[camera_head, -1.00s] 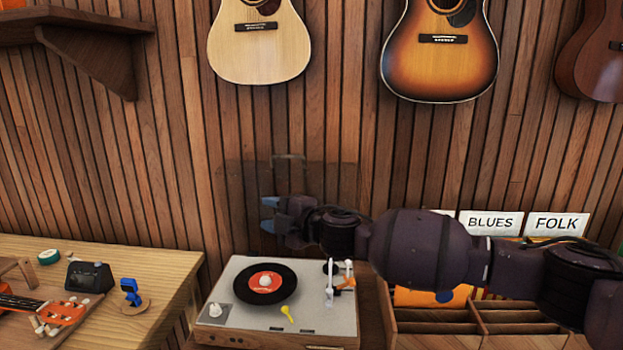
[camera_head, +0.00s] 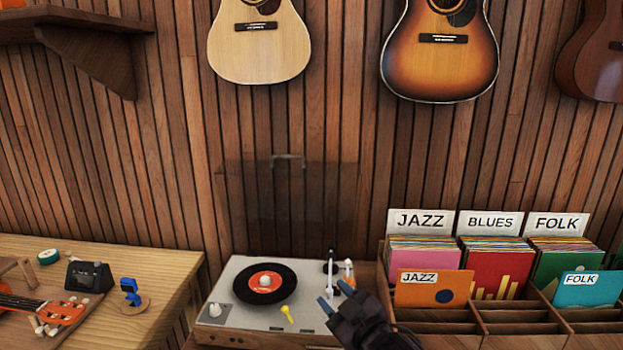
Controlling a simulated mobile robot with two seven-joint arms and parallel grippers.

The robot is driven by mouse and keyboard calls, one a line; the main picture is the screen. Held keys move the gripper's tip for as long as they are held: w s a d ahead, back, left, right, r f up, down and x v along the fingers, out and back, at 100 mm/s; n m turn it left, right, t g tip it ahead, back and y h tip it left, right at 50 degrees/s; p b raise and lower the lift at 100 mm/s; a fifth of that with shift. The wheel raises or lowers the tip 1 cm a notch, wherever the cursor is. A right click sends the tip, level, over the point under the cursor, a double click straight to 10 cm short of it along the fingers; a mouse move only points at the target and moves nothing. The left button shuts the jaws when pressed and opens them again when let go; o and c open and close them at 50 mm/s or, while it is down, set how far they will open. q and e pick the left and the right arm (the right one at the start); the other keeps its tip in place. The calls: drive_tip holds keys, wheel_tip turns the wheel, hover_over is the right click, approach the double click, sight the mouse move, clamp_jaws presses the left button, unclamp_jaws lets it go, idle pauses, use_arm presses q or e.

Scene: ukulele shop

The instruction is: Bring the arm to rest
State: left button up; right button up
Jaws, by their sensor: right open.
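My right gripper (camera_head: 333,300) is at the lower middle of the head view, at the front right corner of the record player (camera_head: 238,318). Its blue fingertips point up and to the left. It is open, and I see nothing between the fingers. The tonearm (camera_head: 331,268) is just behind the fingertips. Whether the fingers touch the player, I cannot tell. A black record with a red label (camera_head: 265,282) lies on the platter. The clear lid (camera_head: 288,205) stands raised behind. My left gripper is out of view.
A wooden record crate (camera_head: 515,328) with JAZZ, BLUES and FOLK signs stands to the right. A workbench (camera_head: 165,262) at left holds a small black device (camera_head: 89,276), a blue clip tuner (camera_head: 130,291) and a red-orange ukulele (camera_head: 55,312). Guitars (camera_head: 258,45) hang on the wall.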

drive_tip(key=s+d+f+m+h, duration=0.75)
drive_tip(key=s+d+f, duration=0.55)
drive_tip(key=d+f, duration=0.35)
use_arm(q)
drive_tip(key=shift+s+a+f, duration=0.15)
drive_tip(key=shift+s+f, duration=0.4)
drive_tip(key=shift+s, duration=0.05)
use_arm(e)
drive_tip(key=s+d+f+m+g+h, duration=0.1)
drive_tip(key=s+d+f+g, duration=0.1)
drive_tip(key=s+f, duration=0.3)
drive_tip(key=s+d+f+m+g+h, duration=0.1)
drive_tip(key=s+d+f, duration=0.3)
drive_tip(key=s, duration=0.7)
drive_tip(key=shift+d+f+m+g, duration=0.25)
drive_tip(key=shift+f+m+g, duration=0.3)
drive_tip(key=shift+g, duration=0.05)
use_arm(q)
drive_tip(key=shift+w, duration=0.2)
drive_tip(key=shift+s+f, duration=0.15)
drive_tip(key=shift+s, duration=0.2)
use_arm(e)
drive_tip(key=shift+s, duration=0.1)
